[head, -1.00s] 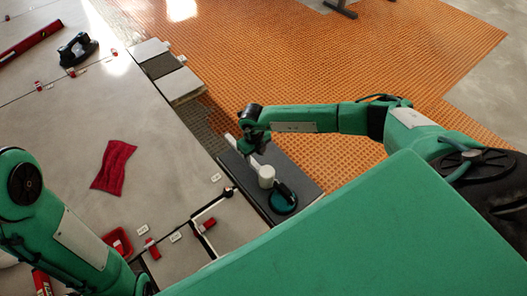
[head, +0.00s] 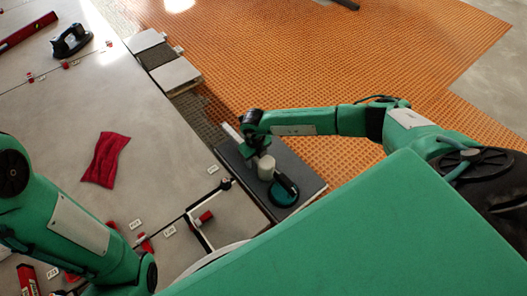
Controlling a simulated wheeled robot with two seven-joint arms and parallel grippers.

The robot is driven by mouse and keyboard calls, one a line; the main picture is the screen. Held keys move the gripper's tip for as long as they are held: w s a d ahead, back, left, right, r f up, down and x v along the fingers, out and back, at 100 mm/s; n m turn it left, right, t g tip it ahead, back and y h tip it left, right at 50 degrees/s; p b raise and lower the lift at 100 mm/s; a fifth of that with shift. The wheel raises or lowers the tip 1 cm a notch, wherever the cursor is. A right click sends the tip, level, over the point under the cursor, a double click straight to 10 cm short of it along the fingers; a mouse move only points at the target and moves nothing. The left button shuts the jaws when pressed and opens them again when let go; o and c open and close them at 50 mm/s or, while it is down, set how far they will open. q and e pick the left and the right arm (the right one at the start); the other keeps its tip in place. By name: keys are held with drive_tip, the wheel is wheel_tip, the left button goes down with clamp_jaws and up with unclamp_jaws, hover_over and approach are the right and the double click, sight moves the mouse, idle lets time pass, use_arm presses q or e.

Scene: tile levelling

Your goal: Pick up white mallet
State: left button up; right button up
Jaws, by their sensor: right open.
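The white mallet lies on a dark grey slab (head: 311,183) right of the tiled floor's edge. Its pale cylindrical head (head: 265,168) shows just below my right gripper (head: 257,150). A pale bar, apparently its handle (head: 231,132), sticks out on the far left side of the gripper. My right gripper is open, close over the mallet between these two parts. Its fingers are small and partly hidden by the wrist, so I cannot tell whether they touch it. My left arm shows at the lower left, but its gripper is out of view.
A teal suction cup (head: 284,192) with a black handle sits right beside the mallet head. A red cloth (head: 107,160) lies on the grey tiles. A black-handled tool (head: 71,41) and a red level (head: 27,32) lie farther off. Orange matting (head: 330,70) extends behind, mostly clear.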

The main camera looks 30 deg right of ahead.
drive_tip(key=shift+r, duration=0.1)
clamp_jaws()
drive_tip(key=shift+r, duration=0.1)
